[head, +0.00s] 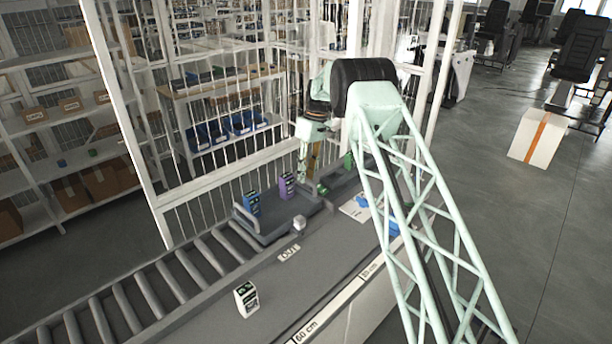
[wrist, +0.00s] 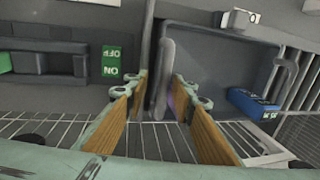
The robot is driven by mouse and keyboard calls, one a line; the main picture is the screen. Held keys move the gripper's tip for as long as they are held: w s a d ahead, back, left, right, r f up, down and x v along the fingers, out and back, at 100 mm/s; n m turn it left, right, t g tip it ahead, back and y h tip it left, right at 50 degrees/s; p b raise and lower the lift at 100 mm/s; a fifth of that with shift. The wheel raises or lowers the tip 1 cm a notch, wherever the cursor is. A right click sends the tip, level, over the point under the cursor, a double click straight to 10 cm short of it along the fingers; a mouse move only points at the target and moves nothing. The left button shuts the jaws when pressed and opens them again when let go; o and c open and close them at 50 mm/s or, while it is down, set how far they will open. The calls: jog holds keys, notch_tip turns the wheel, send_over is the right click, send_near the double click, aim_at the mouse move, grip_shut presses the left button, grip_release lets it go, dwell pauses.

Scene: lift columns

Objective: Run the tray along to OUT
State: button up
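The dark grey tray (head: 262,236) lies on the rail bed, with a blue box (head: 252,203) and a purple box (head: 287,186) standing in it. A small gap shows at the left finger. In the head view, the fingertips are hard to make out beyond the tray.
Rollers (head: 145,290) run from the tray to the lower left, clear of objects. A white-and-black box (head: 246,298) stands on the near grey strip. A small pale block (head: 299,222) sits at the tray's near edge.

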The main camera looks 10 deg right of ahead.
jog(key=shift+a+r, duration=0.1)
notch_tip(320, 180, up, 12)
jog(key=w+d, duration=0.1)
jog(key=shift+w+d+f, duration=0.2)
jog(key=shift+d+f, duration=0.05)
jog(key=shift+d, duration=0.15)
dwell(0.5)
